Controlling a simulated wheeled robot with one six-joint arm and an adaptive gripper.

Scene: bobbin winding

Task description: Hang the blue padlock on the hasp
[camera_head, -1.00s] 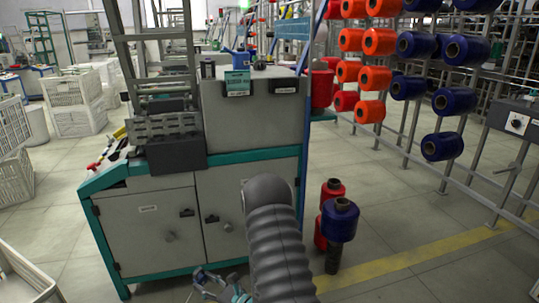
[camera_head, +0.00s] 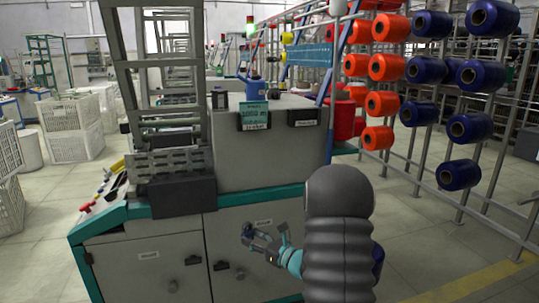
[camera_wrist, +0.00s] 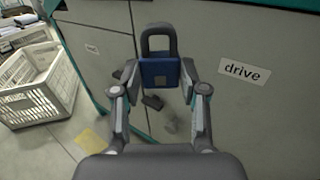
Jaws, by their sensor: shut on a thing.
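The blue padlock (camera_wrist: 159,73) is held between the fingertips of my gripper (camera_wrist: 158,90) in the wrist view, upright with its dark grey shackle on top. In the head view the padlock (camera_head: 248,231) and my gripper (camera_head: 262,243) are in front of the right cabinet door, beside the arm. A dark fitting (camera_head: 221,265) that looks like the hasp is on the right door near the door seam, lower left of the padlock. In the wrist view this fitting (camera_wrist: 152,102) shows below the padlock. The padlock is apart from it.
Another dark fitting (camera_head: 193,260) is on the left door. A label reading "drive" (camera_wrist: 244,72) is on the right door. A white crate (camera_wrist: 38,84) stands on the floor at left. Racks of orange and blue bobbins (camera_head: 458,175) stand at right.

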